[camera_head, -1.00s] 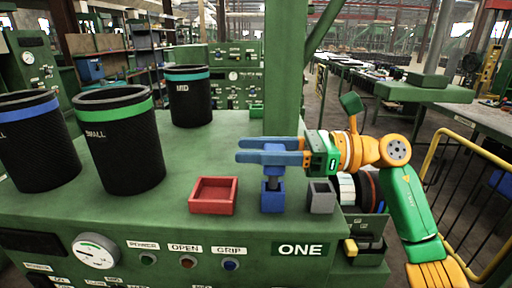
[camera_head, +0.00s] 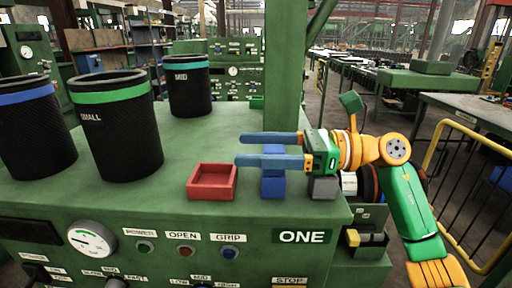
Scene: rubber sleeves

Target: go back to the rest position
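My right gripper (camera_head: 240,150) reaches in from the right, its two blue fingers parallel and spread apart. A blue piece (camera_head: 273,150) shows between the fingers, with gaps visible. Directly below it is a blue block-shaped holder (camera_head: 272,187) on the green bench; the near finger hides where they meet. To its right a grey box (camera_head: 323,187) is partly covered by the gripper. An open red tray (camera_head: 196,193) lies to the left of the blue holder. My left gripper is not in view.
Three black bins stand on the green bench (camera_head: 215,142): a blue-banded one (camera_head: 30,135), a green-banded one marked SMALL (camera_head: 118,135) and one marked MID (camera_head: 190,90). A green post (camera_head: 288,70) rises behind the gripper. A yellow rail (camera_head: 440,160) stands at the right.

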